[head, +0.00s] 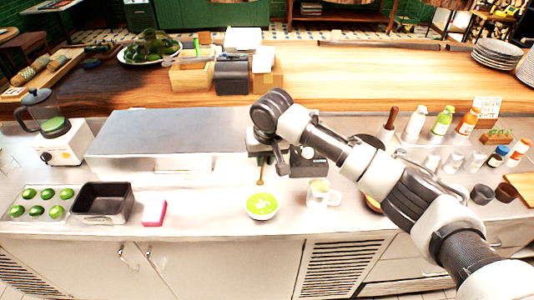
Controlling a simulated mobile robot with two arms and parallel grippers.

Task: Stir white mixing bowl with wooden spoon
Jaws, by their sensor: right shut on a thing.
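The white mixing bowl (250,214) stands on the steel counter near its front edge, with bright green contents and pale bits on top. My right gripper (262,163) is behind and above the bowl, pointing down. It is shut on the wooden spoon (261,175), whose brown lower part hangs below the fingers. The spoon's lower end shows just above the bowl's far rim in the picture; I cannot tell how high it is. The upper part of the spoon is hidden by the gripper. My left gripper is not in view.
A white mug (320,195) stands close right of the bowl. A pink-and-white sponge (154,213), a dark pan (104,203) and a tray of green items (16,212) are to the left. Several bottles (441,121) stand right. A steel box (150,135) stands behind.

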